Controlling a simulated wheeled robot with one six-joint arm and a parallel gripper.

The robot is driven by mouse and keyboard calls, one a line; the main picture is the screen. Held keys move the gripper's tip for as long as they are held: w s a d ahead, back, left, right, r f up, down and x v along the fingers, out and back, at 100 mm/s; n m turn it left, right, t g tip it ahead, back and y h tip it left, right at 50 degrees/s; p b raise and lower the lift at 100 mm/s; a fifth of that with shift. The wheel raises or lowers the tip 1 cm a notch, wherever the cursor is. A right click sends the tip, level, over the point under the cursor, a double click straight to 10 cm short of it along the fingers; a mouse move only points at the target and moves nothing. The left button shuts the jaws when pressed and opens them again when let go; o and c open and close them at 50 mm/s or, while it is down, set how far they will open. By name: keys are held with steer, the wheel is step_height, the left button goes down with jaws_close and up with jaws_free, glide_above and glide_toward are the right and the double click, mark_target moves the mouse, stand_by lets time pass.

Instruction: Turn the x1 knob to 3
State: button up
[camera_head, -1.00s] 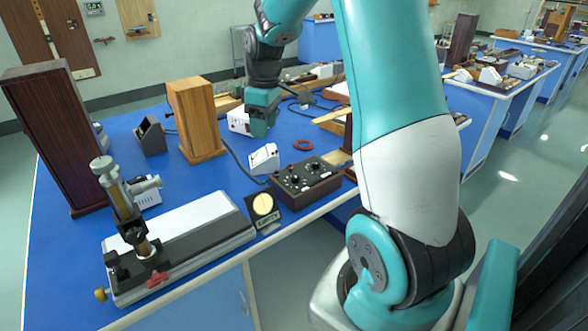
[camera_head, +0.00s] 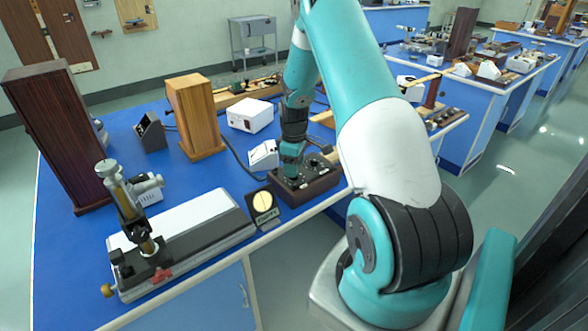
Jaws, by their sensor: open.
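The dark brown control box (camera_head: 318,184) with black knobs on its top panel sits near the front edge of the blue bench. My gripper (camera_head: 290,178) points down at the left part of this box, at or just above its top. The jaws are too small and dark to make out clearly, and contact with a knob cannot be told. The gripper and wrist hide the left knobs. Some right-hand knobs (camera_head: 312,163) show beside the wrist. The x1 label and knob scales are too small to read.
A white meter (camera_head: 264,156) stands just behind and left of the box. A white instrument box (camera_head: 250,115) and a wooden box (camera_head: 195,117) stand farther back. A microscope-like instrument (camera_head: 134,211) stands at the left.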

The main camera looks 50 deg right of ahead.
steer(key=shift+f, duration=1.3)
steer(key=c, duration=0.9)
steer(key=shift+c, duration=0.2)
